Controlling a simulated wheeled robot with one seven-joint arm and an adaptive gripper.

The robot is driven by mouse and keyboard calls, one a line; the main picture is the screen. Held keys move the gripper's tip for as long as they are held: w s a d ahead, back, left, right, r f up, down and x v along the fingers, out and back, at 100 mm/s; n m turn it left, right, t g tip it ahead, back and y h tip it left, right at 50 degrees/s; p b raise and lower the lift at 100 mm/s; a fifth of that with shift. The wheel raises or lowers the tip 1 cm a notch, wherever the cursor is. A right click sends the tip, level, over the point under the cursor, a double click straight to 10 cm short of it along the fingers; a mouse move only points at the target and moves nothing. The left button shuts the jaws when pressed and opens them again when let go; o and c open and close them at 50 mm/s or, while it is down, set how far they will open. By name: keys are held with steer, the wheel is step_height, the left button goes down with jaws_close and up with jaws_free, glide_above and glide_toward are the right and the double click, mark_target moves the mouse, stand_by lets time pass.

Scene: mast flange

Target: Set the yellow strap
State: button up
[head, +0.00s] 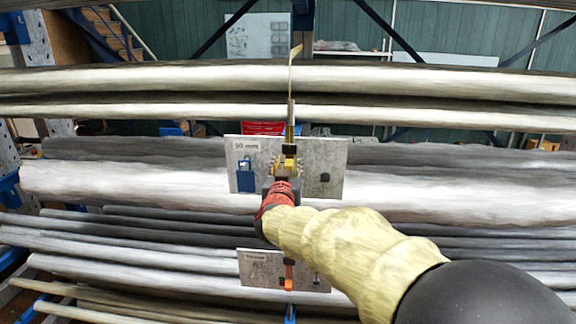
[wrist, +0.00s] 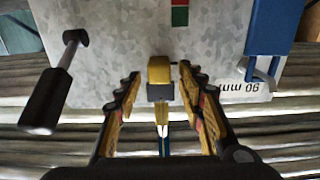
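A narrow yellow strap (head: 291,78) stands upright in the head view, running up across the pale pipes from a grey metal plate (head: 331,160). Its lower end is hidden behind my gripper (head: 286,166). In the wrist view, a yellow block with a dark end (wrist: 159,72) sits at the plate (wrist: 110,45), between the two fingertips of my gripper (wrist: 160,80). The fingers are apart, with a visible gap on each side of the block. A thin pale-and-yellow piece (wrist: 162,128) extends below it between the fingers; I cannot tell whether it is the strap.
A blue padlock (head: 246,178) and a black knob (head: 325,177) flank my gripper on the plate. The knob shows as a projecting peg (wrist: 56,85) in the wrist view. A lower plate (head: 258,267) carries an orange part (head: 289,272). Long pipes fill the rack.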

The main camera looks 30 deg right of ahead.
steer(key=v, duration=1.1)
steer(key=shift+s+a, duration=0.2)
steer(key=shift+s, duration=0.05)
steer(key=a+f+n+g+y, duration=0.2)
steer(key=a+f+n+y, duration=0.2)
steer(key=a+f+y, duration=0.65)
steer(key=s+a+f+n+g+y+b, duration=0.1)
steer(key=s+a+f+g+b, duration=0.1)
steer(key=s+a+f+b, duration=0.4)
steer(key=s+d+f+n+g+b, duration=0.1)
steer(key=s+d+f+g+b, duration=0.1)
steer(key=s+f+b, duration=0.7)
steer(key=s+d+f+g+h+b, duration=0.1)
steer(key=s+d+f+g+b, duration=0.1)
steer(key=s+f+b, duration=0.7)
steer(key=s+f+g, duration=0.1)
steer(key=s+f, duration=0.2)
steer(key=f, duration=0.3)
steer(key=shift+s+n, duration=0.35)
steer(key=shift+n, duration=0.05)
